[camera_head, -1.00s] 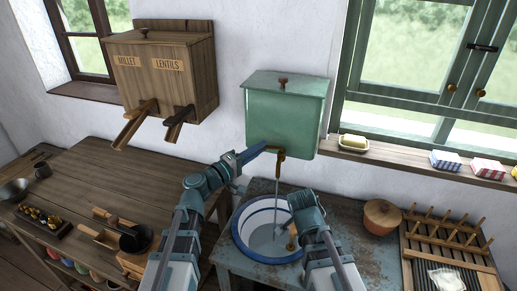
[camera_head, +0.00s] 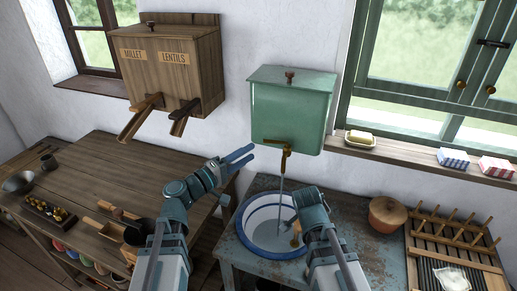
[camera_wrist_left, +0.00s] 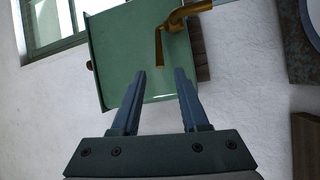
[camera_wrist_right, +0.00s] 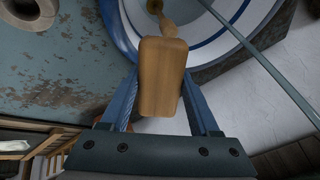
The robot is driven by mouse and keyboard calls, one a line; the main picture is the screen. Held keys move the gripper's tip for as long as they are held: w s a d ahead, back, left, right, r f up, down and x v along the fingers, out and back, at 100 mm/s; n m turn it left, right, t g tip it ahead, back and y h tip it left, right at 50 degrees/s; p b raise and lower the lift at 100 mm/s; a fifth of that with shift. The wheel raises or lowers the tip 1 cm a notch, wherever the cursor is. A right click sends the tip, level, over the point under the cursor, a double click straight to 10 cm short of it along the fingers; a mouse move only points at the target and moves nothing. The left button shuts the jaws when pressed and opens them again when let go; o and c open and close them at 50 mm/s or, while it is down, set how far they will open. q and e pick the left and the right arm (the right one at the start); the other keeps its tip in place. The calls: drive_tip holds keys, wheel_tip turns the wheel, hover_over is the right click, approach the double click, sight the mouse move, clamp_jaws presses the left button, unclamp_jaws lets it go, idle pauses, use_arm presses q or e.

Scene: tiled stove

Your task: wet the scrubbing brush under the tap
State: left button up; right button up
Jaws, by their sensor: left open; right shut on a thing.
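A brass tap (camera_head: 284,150) sticks out below the green water tank (camera_head: 290,112), and a thin stream of water (camera_head: 281,190) runs from it into the white, blue-rimmed basin (camera_head: 242,232). My left gripper (camera_head: 247,155) is open and empty, left of the tap and apart from it; the left wrist view shows its fingers before the tank, with the tap (camera_wrist_left: 160,45) beyond. My right gripper (camera_head: 292,222) is shut on the wooden scrubbing brush (camera_wrist_right: 162,75) over the basin. The stream (camera_wrist_right: 262,65) passes beside the brush in the right wrist view. The bristles are hidden.
A wooden table (camera_head: 120,165) with scoops lies to the left. A wooden millet and lentils dispenser (camera_head: 172,65) hangs above it. Soap (camera_head: 361,138) sits on the sill.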

drive_tip(key=shift+f, duration=0.3)
use_arm(q)
drive_tip(key=v, duration=0.5)
